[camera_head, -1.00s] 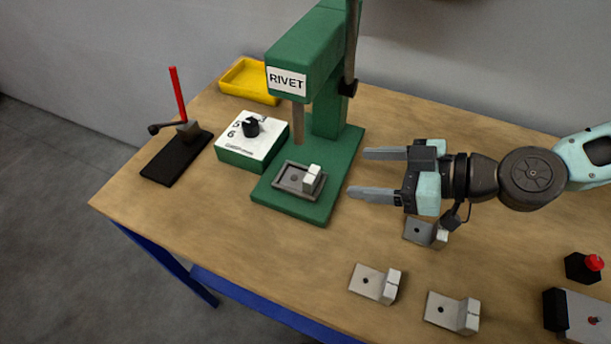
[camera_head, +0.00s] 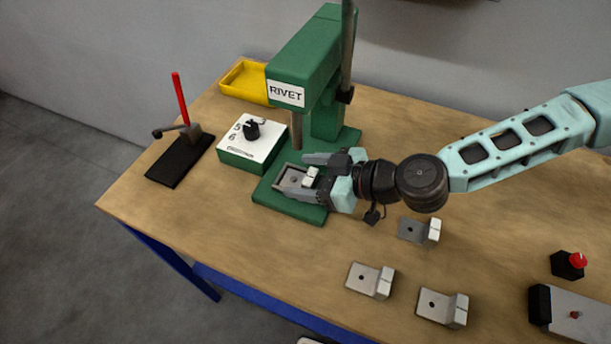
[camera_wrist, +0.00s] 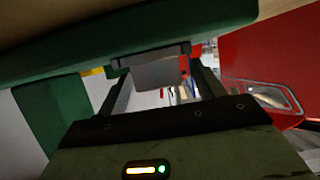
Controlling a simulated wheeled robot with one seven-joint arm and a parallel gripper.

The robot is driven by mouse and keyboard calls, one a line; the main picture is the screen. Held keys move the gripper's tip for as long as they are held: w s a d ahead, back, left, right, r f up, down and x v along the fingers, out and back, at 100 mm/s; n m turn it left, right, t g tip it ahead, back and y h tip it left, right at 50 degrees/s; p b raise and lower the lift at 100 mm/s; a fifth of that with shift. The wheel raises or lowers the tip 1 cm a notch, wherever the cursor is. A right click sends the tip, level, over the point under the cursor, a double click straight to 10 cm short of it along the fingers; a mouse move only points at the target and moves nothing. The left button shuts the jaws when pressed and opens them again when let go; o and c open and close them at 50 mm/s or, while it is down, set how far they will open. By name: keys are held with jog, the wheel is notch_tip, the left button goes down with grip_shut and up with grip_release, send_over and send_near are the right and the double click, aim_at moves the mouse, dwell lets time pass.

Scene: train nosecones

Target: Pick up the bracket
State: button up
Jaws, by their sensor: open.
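A bracket (camera_head: 311,176), a flat plate with a pale upright block, sits in a grey fixture (camera_head: 290,166) on the green base of the rivet press. My gripper (camera_head: 292,176) is open and low over the base, with one finger on each side of the bracket and its block between them. In the wrist view a grey block (camera_wrist: 158,73) shows between the two dark fingers. I cannot tell whether the fingers touch it. Three similar brackets lie loose on the table: one right of the press (camera_head: 418,231), two nearer the front (camera_head: 364,278) (camera_head: 436,305).
The green rivet press (camera_head: 306,48) rises over the fixture, its ram (camera_head: 296,130) close to my gripper. A white-topped control box (camera_head: 252,140), a black stand with a red handle (camera_head: 180,160) and a yellow tray (camera_head: 243,86) stand to the left. Red-button devices (camera_head: 568,264) stand at right.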

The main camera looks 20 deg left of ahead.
aim_at(307, 175)
jog(key=c, duration=1.1)
jog(key=shift+o, duration=0.2)
jog(key=shift+r+b, duration=0.55)
jog(key=shift+r, duration=1)
jog(key=d, duration=0.5)
jog(key=d+b, duration=0.1)
jog(key=d, duration=0.4)
jog(key=s+d+r, duration=0.1)
jog(key=d, duration=0.4)
jog(key=shift+s+d, duration=0.1)
jog(key=shift+d, duration=0.25)
jog(key=shift+d+p, duration=0.6)
jog(key=shift+p, duration=0.1)
jog(key=shift+s+d+f+p, duration=0.1)
jog(key=shift+d+f+p, duration=0.15)
jog(key=shift+d+p, duration=0.35)
